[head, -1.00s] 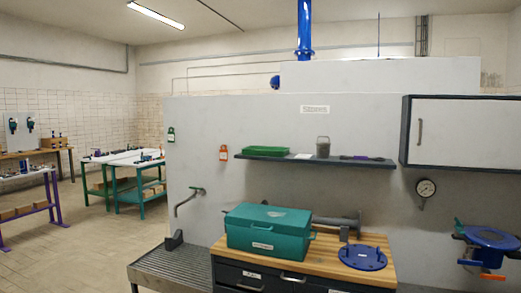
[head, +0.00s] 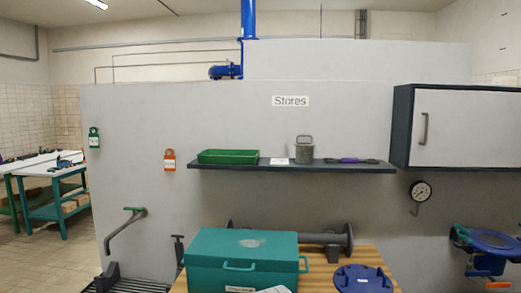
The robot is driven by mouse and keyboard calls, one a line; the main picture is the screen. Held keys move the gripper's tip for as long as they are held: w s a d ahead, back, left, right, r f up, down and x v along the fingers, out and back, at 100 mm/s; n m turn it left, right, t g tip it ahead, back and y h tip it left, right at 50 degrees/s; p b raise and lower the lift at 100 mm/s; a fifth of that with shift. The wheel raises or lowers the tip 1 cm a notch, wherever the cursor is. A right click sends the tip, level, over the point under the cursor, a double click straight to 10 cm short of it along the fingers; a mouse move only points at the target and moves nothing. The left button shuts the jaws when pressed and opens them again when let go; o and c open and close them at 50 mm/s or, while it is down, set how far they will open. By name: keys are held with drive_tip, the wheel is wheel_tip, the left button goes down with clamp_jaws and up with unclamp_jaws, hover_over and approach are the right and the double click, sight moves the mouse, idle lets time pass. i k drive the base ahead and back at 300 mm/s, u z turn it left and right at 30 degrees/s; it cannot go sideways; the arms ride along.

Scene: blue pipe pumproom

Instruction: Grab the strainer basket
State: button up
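The strainer basket (head: 304,151) is a small grey cylinder with a loop handle on top. It stands upright on the dark wall shelf (head: 235,167) below the "Stores" sign. A white card (head: 278,161) lies to its left and a purple and dark tool (head: 351,161) to its right. My gripper is not in view.
A green tray (head: 228,156) sits on the shelf's left part. A closed wall cabinet (head: 465,128) juts out at the right. Below, a wooden-topped bench (head: 322,281) carries a teal toolbox (head: 240,261), a grey flanged pipe piece (head: 318,238) and a blue flange disc (head: 362,279).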

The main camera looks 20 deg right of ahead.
sight(304, 151)
drive_tip(key=z, duration=0.4)
drive_tip(key=i, duration=0.7)
drive_tip(key=z, duration=0.45)
drive_tip(key=k, duration=0.9)
drive_tip(key=z, duration=0.2)
drive_tip(key=i, duration=0.9)
drive_tip(key=u, duration=0.1)
